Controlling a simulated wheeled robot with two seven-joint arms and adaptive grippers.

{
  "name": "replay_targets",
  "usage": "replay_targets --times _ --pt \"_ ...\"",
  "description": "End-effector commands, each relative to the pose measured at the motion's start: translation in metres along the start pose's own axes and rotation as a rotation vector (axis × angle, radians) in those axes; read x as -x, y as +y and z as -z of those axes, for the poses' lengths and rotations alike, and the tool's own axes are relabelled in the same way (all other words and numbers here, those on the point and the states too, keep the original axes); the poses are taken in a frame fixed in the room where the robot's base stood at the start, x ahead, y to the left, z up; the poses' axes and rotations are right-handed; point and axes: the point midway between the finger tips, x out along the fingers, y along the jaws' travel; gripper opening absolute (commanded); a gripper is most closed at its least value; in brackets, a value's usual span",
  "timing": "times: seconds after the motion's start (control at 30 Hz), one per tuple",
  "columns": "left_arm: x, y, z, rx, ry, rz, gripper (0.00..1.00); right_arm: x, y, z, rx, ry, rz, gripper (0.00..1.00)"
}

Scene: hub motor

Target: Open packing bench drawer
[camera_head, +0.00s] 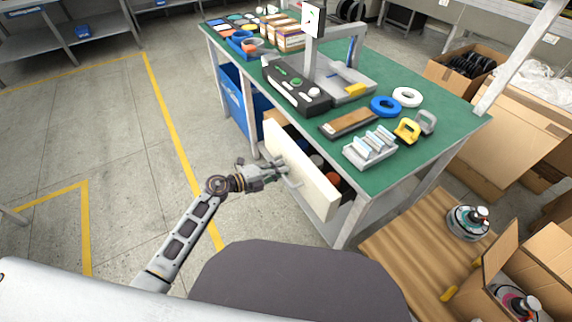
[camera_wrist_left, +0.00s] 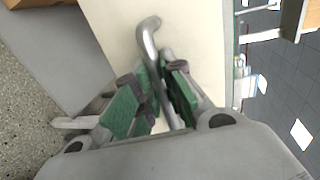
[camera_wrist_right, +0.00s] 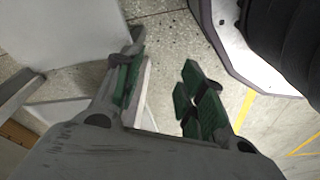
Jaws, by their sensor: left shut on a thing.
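The packing bench drawer has a cream front panel (camera_head: 312,183) that stands out from under the green-topped packing bench (camera_head: 228,47). A gap behind the panel shows items inside, so the drawer is partly open. My left gripper (camera_head: 284,172) is at the panel's outer face. In the left wrist view its green-padded fingers are closed around the grey bar handle (camera_wrist_left: 149,32), in front of the cream panel (camera_wrist_left: 185,25). My right gripper (camera_wrist_right: 165,80) shows only in the right wrist view. Its fingers are apart, with nothing between them, over the floor.
A blue bin (camera_head: 243,105) stands under the bench at left. A wooden pallet (camera_head: 408,240) with a hub motor (camera_head: 468,222) and open cardboard boxes (camera_head: 540,270) lies to the right. The grey floor left of the drawer is clear, with yellow lines.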

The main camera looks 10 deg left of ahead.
Motion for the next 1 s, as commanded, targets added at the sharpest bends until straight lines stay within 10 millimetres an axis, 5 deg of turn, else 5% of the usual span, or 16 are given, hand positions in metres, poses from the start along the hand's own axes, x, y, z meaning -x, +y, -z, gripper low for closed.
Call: replay_targets --times 1.0 --pt "0.129 0.029 0.001 0.002 0.001 -0.005 0.0 -0.056 0.024 -0.048 -0.002 0.031 -0.034 0.4"
